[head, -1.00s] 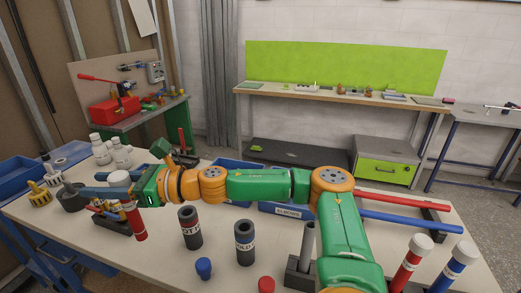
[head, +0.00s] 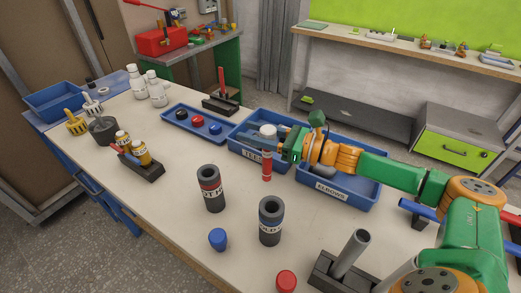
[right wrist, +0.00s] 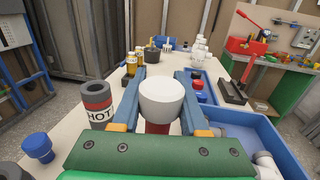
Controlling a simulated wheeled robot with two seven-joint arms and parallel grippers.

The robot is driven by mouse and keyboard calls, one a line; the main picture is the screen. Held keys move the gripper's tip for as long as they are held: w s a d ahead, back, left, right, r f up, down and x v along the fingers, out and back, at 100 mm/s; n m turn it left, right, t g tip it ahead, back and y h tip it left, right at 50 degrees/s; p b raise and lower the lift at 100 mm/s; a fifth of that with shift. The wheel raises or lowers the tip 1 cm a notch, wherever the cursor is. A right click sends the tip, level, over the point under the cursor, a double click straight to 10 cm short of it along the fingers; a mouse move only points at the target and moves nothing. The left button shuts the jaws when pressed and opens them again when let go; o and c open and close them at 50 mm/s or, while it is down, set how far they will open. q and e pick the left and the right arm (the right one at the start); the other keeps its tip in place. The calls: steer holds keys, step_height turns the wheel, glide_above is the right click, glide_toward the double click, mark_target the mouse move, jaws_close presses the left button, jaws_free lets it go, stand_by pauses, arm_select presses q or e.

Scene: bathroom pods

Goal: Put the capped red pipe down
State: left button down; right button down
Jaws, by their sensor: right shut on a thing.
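The capped red pipe has a white cap (head: 268,131) on top and a red body (head: 267,166) below. It is upright in front of the blue bin labelled TEES, over the table. I cannot tell whether its bottom end touches the table. My right gripper (head: 263,141) is shut on it. In the right wrist view the white cap (right wrist: 162,97) sits between the two blue-grey fingers, and a bit of red pipe (right wrist: 157,128) shows beneath it. My left gripper is not in view.
The HOT pipe (head: 210,189) and COLD pipe (head: 271,222) stand in front, with a blue cap (head: 217,239) and a red cap (head: 286,281). The blue ELBOWS bin (head: 345,199) is to the right. The table left of the HOT pipe has bare room.

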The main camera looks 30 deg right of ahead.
steer(key=f, duration=0.3)
steer(key=shift+w+d, duration=0.15)
steer(key=shift+d, duration=0.1)
steer(key=shift+a+f, duration=0.1)
steer(key=shift+f, duration=0.1)
steer(key=shift+c, duration=2.2)
jaws_free()
